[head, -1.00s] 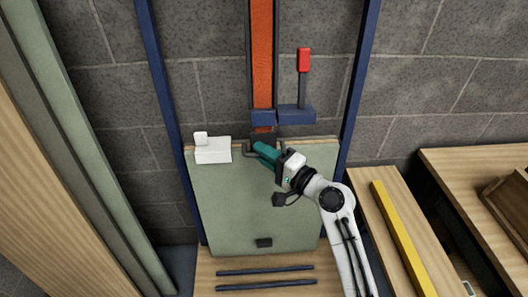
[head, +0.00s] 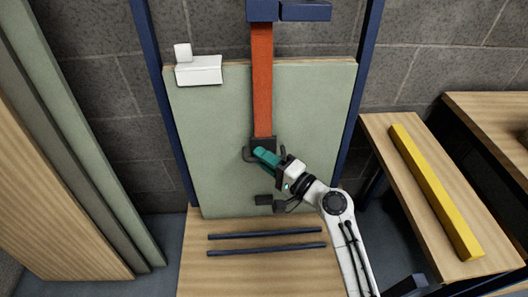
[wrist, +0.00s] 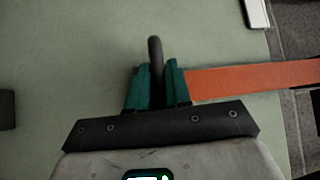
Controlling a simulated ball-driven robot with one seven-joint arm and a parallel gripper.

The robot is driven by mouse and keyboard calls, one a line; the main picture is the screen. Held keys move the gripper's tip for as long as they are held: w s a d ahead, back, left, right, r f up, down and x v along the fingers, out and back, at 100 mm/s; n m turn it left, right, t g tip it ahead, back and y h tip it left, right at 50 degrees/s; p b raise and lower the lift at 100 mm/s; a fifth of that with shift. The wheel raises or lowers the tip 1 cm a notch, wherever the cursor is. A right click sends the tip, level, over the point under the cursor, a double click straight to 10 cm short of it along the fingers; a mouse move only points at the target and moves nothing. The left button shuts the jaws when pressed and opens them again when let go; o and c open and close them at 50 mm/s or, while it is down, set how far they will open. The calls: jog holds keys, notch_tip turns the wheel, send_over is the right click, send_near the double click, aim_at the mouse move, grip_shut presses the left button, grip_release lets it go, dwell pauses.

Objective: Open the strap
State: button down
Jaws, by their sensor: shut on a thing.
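The orange strap (head: 262,85) hangs from a blue bracket (head: 262,11) down over the front of the green panel (head: 215,130). A dark end piece with a handle (head: 248,154) is at its lower end. My gripper (head: 262,156), with teal fingers, is shut on this handle. In the wrist view, the dark handle bar (wrist: 155,58) stands between my fingers (wrist: 157,82), and the strap (wrist: 250,77) runs off to the right. A small dark block (head: 263,199) sits on the panel just below my gripper; it shows at the left edge in the wrist view (wrist: 7,110).
A white block (head: 199,70) sits at the panel's top left. Blue posts (head: 168,100) flank the panel. Two dark bars (head: 267,241) lie on the wooden base below. A yellow bar (head: 433,190) lies on a bench at right. Tall boards lean at left.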

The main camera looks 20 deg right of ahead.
notch_tip(320, 180, down, 19)
jog(key=s+b, duration=0.2)
jog(key=b, duration=1.2)
jog(key=shift+a+r, duration=0.15)
jog(key=shift+a, duration=0.2)
jog(key=shift+s, duration=0.15)
jog(key=c, duration=1.2)
grip_release()
jog(key=shift+f, duration=0.2)
jog(key=shift+c, duration=0.2)
jog(key=shift+o, duration=0.5)
jog(key=shift+r, duration=0.1)
jog(key=p+v, duration=0.1)
jog(key=v, duration=0.9)
jog(key=shift+s+d, duration=0.2)
jog(key=shift+s, duration=0.15)
